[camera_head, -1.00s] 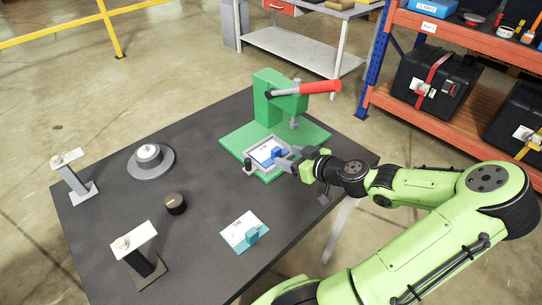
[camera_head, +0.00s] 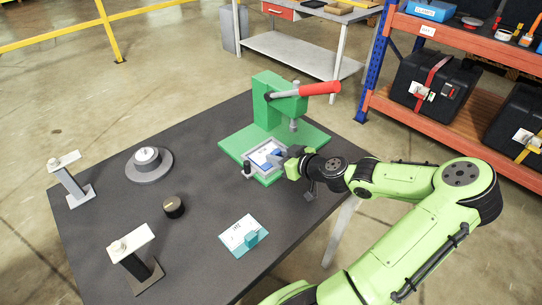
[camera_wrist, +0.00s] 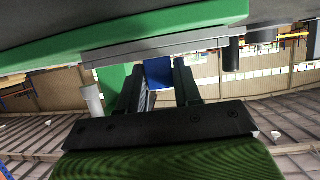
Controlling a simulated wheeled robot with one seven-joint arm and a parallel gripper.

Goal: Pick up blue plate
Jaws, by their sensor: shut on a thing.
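The blue plate (camera_head: 266,154) has a pale label on top and a raised blue block. It sits in or just over the grey frame (camera_head: 258,174) on the base of the green press; I cannot tell whether it is clear of the frame. My gripper (camera_head: 283,159) reaches in from the right, its jaws on the plate's blue block. In the wrist view, the blue block (camera_wrist: 158,72) shows between the two dark fingers of my gripper (camera_wrist: 160,82). The fingers hide part of the plate.
The green press (camera_head: 268,105) with a red lever stands just behind. A second, teal-tabbed plate (camera_head: 243,235) lies near the front. Two stands (camera_head: 70,182) (camera_head: 137,262), a grey round fixture (camera_head: 149,165) and a black knob (camera_head: 174,207) occupy the left of the dark table.

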